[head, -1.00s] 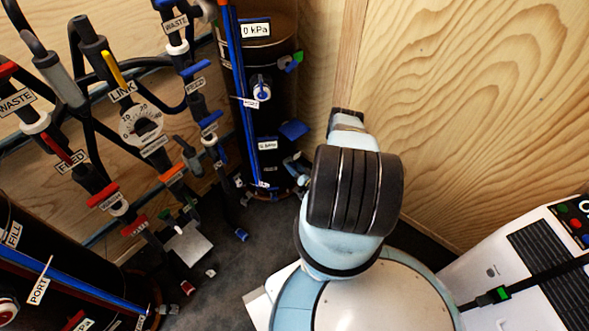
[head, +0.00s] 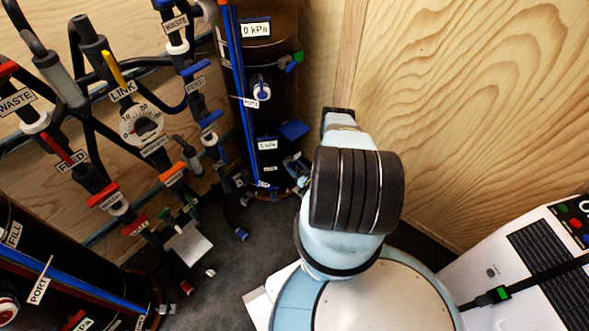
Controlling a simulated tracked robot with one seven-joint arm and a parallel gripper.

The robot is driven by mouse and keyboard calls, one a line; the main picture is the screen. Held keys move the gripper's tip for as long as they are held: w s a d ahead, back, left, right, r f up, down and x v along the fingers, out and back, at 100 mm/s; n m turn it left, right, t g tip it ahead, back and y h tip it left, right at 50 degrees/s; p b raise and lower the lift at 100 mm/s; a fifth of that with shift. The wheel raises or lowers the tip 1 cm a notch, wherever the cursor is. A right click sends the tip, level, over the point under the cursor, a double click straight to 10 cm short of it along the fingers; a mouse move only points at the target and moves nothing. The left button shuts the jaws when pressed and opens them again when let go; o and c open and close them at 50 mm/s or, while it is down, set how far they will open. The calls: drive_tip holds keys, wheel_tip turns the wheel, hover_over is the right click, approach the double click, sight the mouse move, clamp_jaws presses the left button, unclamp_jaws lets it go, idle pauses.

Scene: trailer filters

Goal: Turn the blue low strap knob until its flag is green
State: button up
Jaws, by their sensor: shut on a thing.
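The blue filter's dark cylinder (head: 282,95) stands against the wood wall at the upper middle, with blue strips down its left side. A high side knob with a green flag (head: 296,59) shows on its right edge. Lower on that side is a blue plate-like part (head: 294,130); I cannot tell whether it is the low knob's flag. My gripper (head: 296,164) is by the cylinder's lower right side, partly hidden by my arm. It is shut on the blue low strap knob, which is mostly hidden. No green shows at that lower spot.
Pipes and coloured valve handles (head: 115,70) fill the left, with a round dial (head: 142,124) among them. Another dark cylinder (head: 60,262) stands at the lower left. A white machine (head: 535,265) is at the lower right. Some dark floor (head: 235,285) is clear.

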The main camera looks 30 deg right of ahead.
drive_tip(key=shift+d+n, duration=0.1)
drive_tip(key=shift+n, duration=0.4)
drive_tip(key=shift+s, duration=0.1)
drive_tip(key=o, duration=1)
drive_tip(key=shift+o, duration=0.2)
drive_tip(key=s+d, duration=0.2)
drive_tip(key=s, duration=1.1)
drive_tip(key=shift+s, duration=0.25)
drive_tip(key=shift+f, duration=0.1)
